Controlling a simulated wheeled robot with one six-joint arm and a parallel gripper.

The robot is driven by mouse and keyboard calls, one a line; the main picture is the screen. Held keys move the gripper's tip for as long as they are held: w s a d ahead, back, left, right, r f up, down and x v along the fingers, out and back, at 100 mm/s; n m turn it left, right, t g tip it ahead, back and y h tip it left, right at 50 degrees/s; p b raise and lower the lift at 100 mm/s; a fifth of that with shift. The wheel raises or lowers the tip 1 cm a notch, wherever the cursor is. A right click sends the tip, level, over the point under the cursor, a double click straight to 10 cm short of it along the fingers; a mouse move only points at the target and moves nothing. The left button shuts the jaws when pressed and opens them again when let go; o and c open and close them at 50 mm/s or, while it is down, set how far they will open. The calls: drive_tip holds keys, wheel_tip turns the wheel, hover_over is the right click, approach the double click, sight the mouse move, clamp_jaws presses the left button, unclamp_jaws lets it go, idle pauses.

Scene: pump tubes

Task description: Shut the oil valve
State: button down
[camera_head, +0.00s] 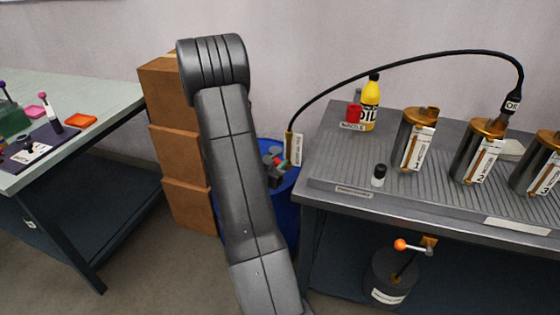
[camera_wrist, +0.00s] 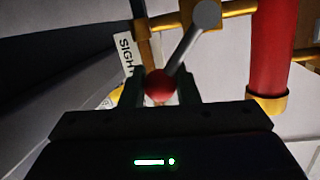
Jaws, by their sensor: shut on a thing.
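In the wrist view a valve lever (camera_wrist: 186,48) runs from a round grey pivot (camera_wrist: 207,14) on a brass pipe (camera_wrist: 236,8) down to a red ball knob (camera_wrist: 159,84). My gripper (camera_wrist: 163,78) is shut on this red knob, one dark finger on each side. In the head view my gripper (camera_head: 276,168) is small and partly hidden behind my arm, in front of the blue drum. A black oil hose (camera_head: 400,61) arches from a labelled fitting (camera_head: 296,147) beside the drum to an OIL nozzle (camera_head: 509,103) at canister 2.
A red tube (camera_wrist: 272,45) with brass ends stands right of the lever, and a SIGHT label (camera_wrist: 126,52) is left. A ridged bench (camera_head: 340,150) holds canisters and an oil bottle (camera_head: 370,103). Below it is an orange-knobbed lever (camera_head: 412,247). Boxes (camera_head: 160,80) and the blue drum (camera_head: 284,205) flank my arm.

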drive_tip(key=a+n+p, duration=0.1)
drive_tip(key=a+r+n+h+p, duration=0.1)
drive_tip(key=n, duration=0.1)
drive_tip(key=shift+w+r, duration=0.25)
drive_tip(key=shift+w, duration=0.1)
drive_tip(key=shift+w+a+r+n+t+h+p, duration=0.15)
drive_tip(key=shift+a+n+p, duration=0.25)
drive_tip(key=shift+n, duration=0.35)
drive_tip(key=shift+w+a+f+n+t+h+p, duration=0.1)
drive_tip(key=shift+a+n+h+p, duration=0.2)
drive_tip(key=shift+n, duration=0.4)
drive_tip(key=shift+w+a+r+n+t+h+p, duration=0.1)
drive_tip(key=shift+a+n+p, duration=0.35)
drive_tip(key=shift+n, duration=0.3)
drive_tip(key=shift+a, duration=0.1)
drive_tip(key=c, duration=1.1)
unclamp_jaws()
drive_tip(key=v, duration=1.3)
drive_tip(key=shift+s+a, duration=0.15)
drive_tip(key=shift+s, duration=0.25)
